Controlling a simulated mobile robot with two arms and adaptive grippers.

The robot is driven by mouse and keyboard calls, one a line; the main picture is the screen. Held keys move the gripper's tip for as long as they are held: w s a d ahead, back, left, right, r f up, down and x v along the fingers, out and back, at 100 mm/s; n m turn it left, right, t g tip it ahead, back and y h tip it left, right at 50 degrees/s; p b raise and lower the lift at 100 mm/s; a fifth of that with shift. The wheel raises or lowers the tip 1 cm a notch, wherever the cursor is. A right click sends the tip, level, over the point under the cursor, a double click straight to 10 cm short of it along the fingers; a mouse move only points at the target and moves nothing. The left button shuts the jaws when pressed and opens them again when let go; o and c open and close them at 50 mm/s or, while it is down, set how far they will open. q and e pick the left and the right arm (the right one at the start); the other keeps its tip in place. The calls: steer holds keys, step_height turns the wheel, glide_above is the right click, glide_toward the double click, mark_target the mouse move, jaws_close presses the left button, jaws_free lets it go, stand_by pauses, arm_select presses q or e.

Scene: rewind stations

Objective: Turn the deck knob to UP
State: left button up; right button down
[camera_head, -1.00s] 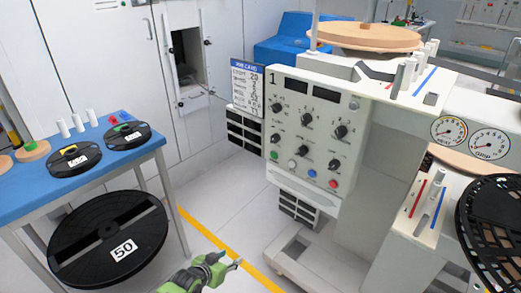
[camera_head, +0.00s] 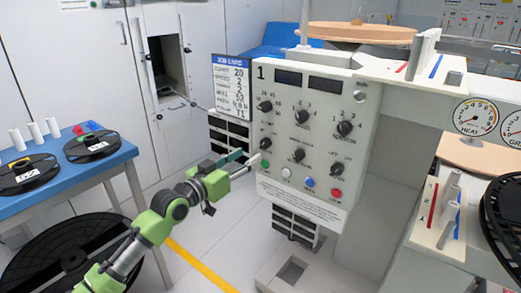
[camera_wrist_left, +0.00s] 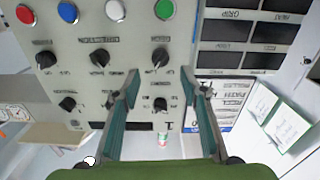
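The control panel (camera_head: 320,105), marked 1, carries several black knobs in two rows. The knob labels are too small to read, so I cannot tell which is the deck knob. My left gripper (camera_head: 246,159) is just left of the panel face, near the lower-left knob (camera_head: 266,143) and the green button. In the left wrist view my gripper (camera_wrist_left: 160,72) is open and empty. The lower-left knob (camera_wrist_left: 160,57) shows just beyond and between its fingertips, with the panel seen upside down. I cannot tell whether a fingertip touches the panel. My right gripper is not in view.
Below the lower knobs are green (camera_wrist_left: 163,9), white, blue (camera_wrist_left: 67,12) and red buttons. A job card (camera_head: 231,86) and dark slots (camera_head: 230,131) are left of the panel. A blue table (camera_head: 75,168) with reels stands at left. Open floor (camera_head: 215,240) lies between.

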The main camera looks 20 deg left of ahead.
mark_target(262, 147)
arm_select(q)
steer(key=b+x, duration=0.1)
steer(key=x, duration=0.5)
steer(key=shift+w+f, duration=0.1)
steer(key=shift+w, duration=0.2)
steer(key=shift+x, duration=0.8)
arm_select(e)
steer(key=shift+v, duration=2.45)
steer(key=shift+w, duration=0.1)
arm_select(q)
steer(key=c, duration=1.1)
